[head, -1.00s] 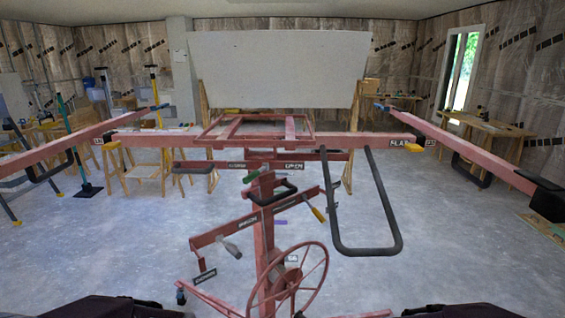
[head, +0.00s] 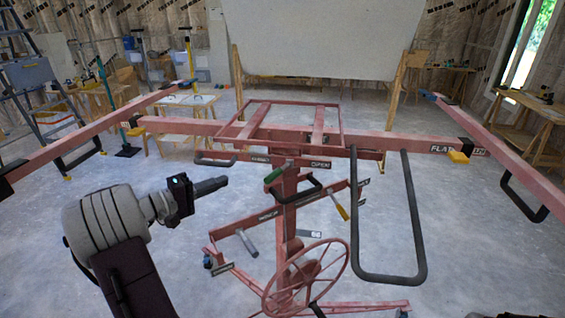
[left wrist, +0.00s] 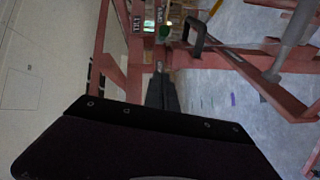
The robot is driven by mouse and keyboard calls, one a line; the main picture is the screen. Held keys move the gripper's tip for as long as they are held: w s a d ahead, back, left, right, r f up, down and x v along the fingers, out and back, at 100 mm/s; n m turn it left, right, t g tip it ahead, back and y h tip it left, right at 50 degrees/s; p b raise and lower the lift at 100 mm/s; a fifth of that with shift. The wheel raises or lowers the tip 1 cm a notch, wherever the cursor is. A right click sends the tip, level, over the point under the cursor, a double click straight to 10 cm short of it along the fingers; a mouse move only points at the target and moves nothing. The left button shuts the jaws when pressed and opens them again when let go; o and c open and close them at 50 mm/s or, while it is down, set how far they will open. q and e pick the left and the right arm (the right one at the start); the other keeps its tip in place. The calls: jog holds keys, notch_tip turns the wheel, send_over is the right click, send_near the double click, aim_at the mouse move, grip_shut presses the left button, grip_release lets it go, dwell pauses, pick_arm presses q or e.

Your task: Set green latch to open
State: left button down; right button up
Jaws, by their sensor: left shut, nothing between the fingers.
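The green latch handle (head: 273,174) sits on the red panel lift (head: 286,212), near the top of its central post. It also shows as a small green knob (left wrist: 164,31) at the top of the left wrist view. A plate reading OPEN (head: 320,164) is to the right of the handle, and another small plate (head: 260,159) is to its left, too small to read. My left gripper (head: 226,181) is shut and empty, left of the handle and apart from it. Its closed fingers (left wrist: 162,94) point toward the green knob in the left wrist view. My right gripper is not in view.
A black loop handle (head: 388,278) hangs right of the post. A red handwheel (head: 305,278) and a grey-handled lever (head: 247,243) are lower down. A yellow-handled lever (head: 340,206) sticks out right. A large panel (head: 320,40) stands behind.

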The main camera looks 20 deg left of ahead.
pick_arm(q)
jog(key=p, duration=0.4)
send_near(279, 171)
jog(key=w+a, duration=0.4)
jog(key=w, duration=0.1)
jog(key=d, duration=0.2)
jog(key=d+f+p, duration=0.1)
jog(key=shift+s+d, duration=0.25)
jog(key=shift+s, duration=0.05)
jog(key=shift+f, duration=0.1)
